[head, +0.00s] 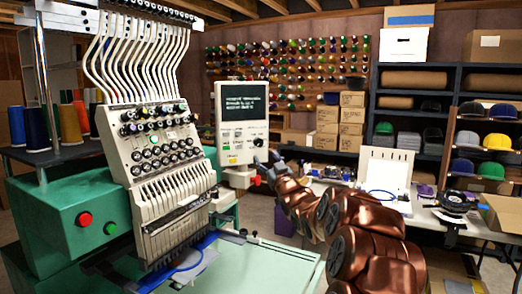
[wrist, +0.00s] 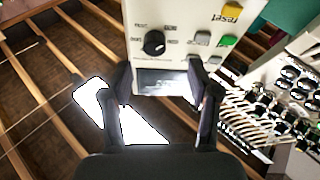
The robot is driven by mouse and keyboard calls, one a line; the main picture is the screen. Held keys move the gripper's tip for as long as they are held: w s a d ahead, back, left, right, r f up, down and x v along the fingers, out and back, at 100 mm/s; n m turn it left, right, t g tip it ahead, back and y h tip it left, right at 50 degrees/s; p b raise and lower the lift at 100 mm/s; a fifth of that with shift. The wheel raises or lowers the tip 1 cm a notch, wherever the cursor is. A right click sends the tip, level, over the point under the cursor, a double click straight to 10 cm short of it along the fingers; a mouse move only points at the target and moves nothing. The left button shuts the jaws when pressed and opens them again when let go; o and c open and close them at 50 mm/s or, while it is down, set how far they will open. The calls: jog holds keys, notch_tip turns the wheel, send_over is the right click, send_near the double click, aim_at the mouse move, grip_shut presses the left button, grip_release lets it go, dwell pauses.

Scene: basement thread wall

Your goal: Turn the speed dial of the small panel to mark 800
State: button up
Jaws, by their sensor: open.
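The small panel (head: 242,122) is a pale upright box with a dark screen, beside the embroidery machine. In the wrist view the panel (wrist: 185,14) shows upside down, with the black round speed dial (wrist: 154,42) on its face. Small labels ring the dial; they are too blurred to read, and I cannot tell which mark it points to. My gripper (wrist: 160,70) is open, its two dark fingers apart before the panel. The screen (wrist: 166,83) shows between them; the dial is beyond the fingertips, not between them. In the head view my gripper (head: 266,168) is at the panel's lower right.
Buttons in yellow (wrist: 229,13), green (wrist: 228,41) and grey sit beside the dial. The embroidery machine (head: 155,150) stands close on the left, with a red button (head: 85,219). A worktable (head: 480,226) and shelves of caps stand to the right.

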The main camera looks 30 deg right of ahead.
aim_at(260, 144)
jog(key=shift+t, duration=0.3)
jog(key=shift+d+r+p+x, duration=0.2)
jog(key=shift+p+x, duration=0.45)
jog(key=shift+x, duration=1.35)
jog(key=shift+d+r+p+x, duration=0.15)
jog(key=shift+p+x, duration=0.45)
jog(key=shift+x, duration=1.4)
jog(key=shift+s+f, duration=0.1)
jog(key=shift+s, duration=0.1)
jog(key=shift+c, duration=0.5)
jog(key=c, duration=1.1)
jog(key=shift+o, duration=0.2)
jog(key=shift+f, duration=0.1)
